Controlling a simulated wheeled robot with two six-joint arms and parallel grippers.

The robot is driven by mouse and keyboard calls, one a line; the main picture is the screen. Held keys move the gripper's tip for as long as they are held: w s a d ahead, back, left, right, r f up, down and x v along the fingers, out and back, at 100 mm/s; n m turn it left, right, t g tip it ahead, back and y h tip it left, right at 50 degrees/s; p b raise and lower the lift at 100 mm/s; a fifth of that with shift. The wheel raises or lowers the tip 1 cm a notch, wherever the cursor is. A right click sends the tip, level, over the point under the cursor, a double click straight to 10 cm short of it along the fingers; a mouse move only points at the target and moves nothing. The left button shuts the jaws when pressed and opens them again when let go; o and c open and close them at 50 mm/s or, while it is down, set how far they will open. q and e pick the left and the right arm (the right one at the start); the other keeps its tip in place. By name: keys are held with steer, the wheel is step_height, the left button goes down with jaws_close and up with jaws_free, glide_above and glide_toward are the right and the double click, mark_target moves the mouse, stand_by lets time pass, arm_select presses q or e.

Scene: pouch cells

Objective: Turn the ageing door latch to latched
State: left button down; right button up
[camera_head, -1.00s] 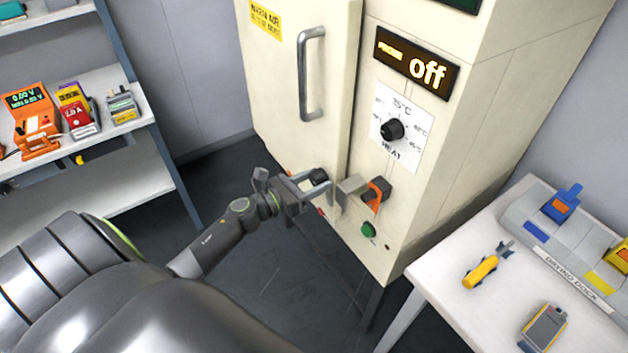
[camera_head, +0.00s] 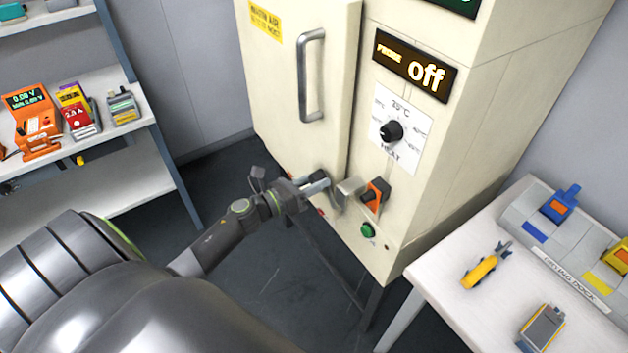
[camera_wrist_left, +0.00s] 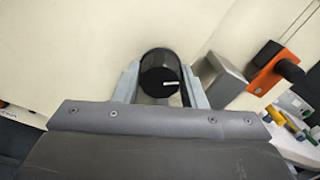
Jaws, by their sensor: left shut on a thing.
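The ageing door latch is a black round knob (camera_wrist_left: 160,72) low on the cream cabinet door (camera_head: 275,110). In the left wrist view it sits between the two grey fingers of my left gripper (camera_wrist_left: 160,92), with a short white mark on its face pointing roughly sideways to the right. My left gripper (camera_head: 318,185) is shut on this knob. In the head view the fingers mostly hide the knob. A grey metal block (camera_head: 350,189) sits just right of the knob, and it also shows in the left wrist view (camera_wrist_left: 222,78). My right gripper is out of view.
Right of the block are an orange switch (camera_head: 376,194) with a black lever and a green button (camera_head: 369,230). The door handle (camera_head: 311,75) is above. A white table (camera_head: 440,285) with a drying dock stands at right, a shelf (camera_head: 95,170) at left.

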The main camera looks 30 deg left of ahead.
arm_select(q)
steer(key=n+p, duration=0.2)
steer(key=n, duration=0.4)
steer(key=shift+r, duration=0.15)
steer(key=n+p, duration=0.2)
steer(key=n, duration=0.3)
steer(key=shift+n, duration=0.5)
steer(key=c, duration=0.9)
jaws_free()
steer(key=shift+s+a+f, duration=0.15)
steer(key=shift+s+f, duration=0.05)
steer(key=shift+s, duration=0.25)
steer(key=b+v, duration=0.4)
steer(key=v, duration=1.2)
steer(key=shift+s, duration=0.25)
